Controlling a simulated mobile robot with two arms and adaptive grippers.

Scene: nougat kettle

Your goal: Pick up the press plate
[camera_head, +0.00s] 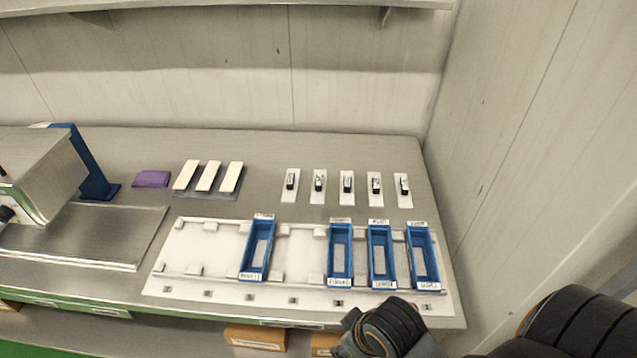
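Several small white plates, each with a black upright handle, stand in a row at the back right of the steel table; they look like press plates, and the middle press plate (347,187) is one of them. They stand apart from each other, with nothing holding them. Of my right arm, only dark links show at the lower right, in front of the table edge and well short of the plates. No gripper fingertips can be made out there. My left gripper is not in view.
Several blue narrow moulds (257,247) stand on a white slotted board (205,245) at the front. White bars (208,176) and a purple block (151,179) lie at the back left. A grey machine (45,170) stands left; a wall (540,130) bounds the right. A shelf hangs above.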

